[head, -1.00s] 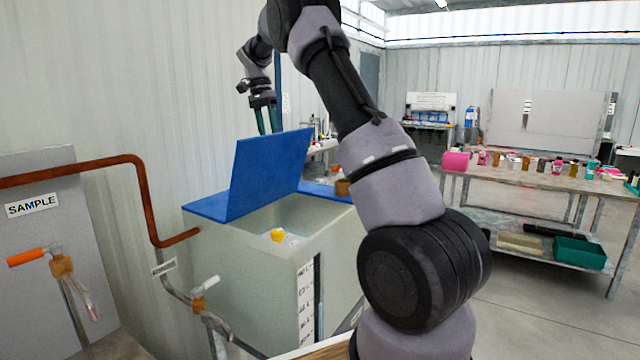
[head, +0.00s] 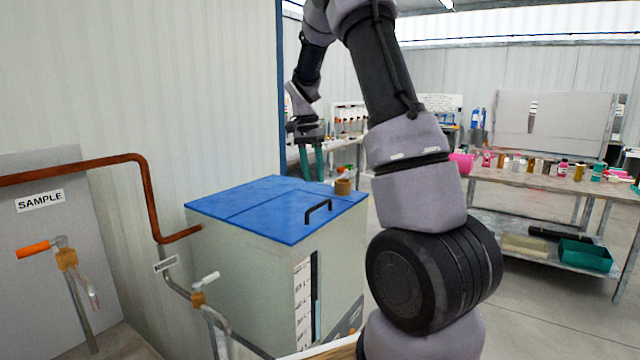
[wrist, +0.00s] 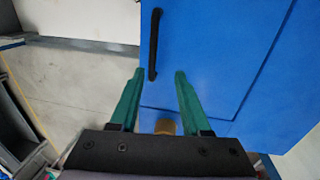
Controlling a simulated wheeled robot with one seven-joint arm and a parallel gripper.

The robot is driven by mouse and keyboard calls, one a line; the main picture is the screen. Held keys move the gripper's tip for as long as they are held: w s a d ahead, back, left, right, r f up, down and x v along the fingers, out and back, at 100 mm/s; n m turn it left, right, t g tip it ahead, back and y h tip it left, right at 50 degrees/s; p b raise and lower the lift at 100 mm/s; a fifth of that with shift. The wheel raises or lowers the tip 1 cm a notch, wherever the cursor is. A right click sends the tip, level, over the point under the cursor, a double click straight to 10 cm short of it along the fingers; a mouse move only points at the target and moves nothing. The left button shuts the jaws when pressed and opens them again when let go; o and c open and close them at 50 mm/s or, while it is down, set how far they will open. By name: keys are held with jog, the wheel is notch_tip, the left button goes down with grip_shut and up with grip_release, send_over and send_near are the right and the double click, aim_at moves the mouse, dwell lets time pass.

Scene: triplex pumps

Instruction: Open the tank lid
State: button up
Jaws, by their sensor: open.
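The tank (head: 245,285) is a pale, boxy container with a blue top. Its blue lid (head: 270,218) lies flat and shut, with a black bar handle (head: 318,209) near its right side. My gripper (head: 312,172) is open and empty above and behind the tank's far right corner, fingers pointing down, apart from the handle. In the wrist view, the lid (wrist: 205,50) fills the right side. The handle (wrist: 154,45) shows just beyond the two green fingertips (wrist: 158,76), not between them.
A brown cylindrical fitting (head: 343,187) stands on the tank top's far edge. Pipes and a valve (head: 200,290) are at the tank's front left. A workbench (head: 540,180) with bottles stands at the right. Floor between them is clear.

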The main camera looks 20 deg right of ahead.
jog(key=shift+s+d+f+t+y, duration=0.25)
jog(key=shift+s+f+t, duration=0.15)
jog(key=shift+f, duration=0.3)
jog(key=shift+s+d+f+t+y, duration=0.2)
jog(key=shift+s+f+t, duration=0.15)
jog(key=shift+f, duration=0.3)
jog(key=shift+r, duration=0.1)
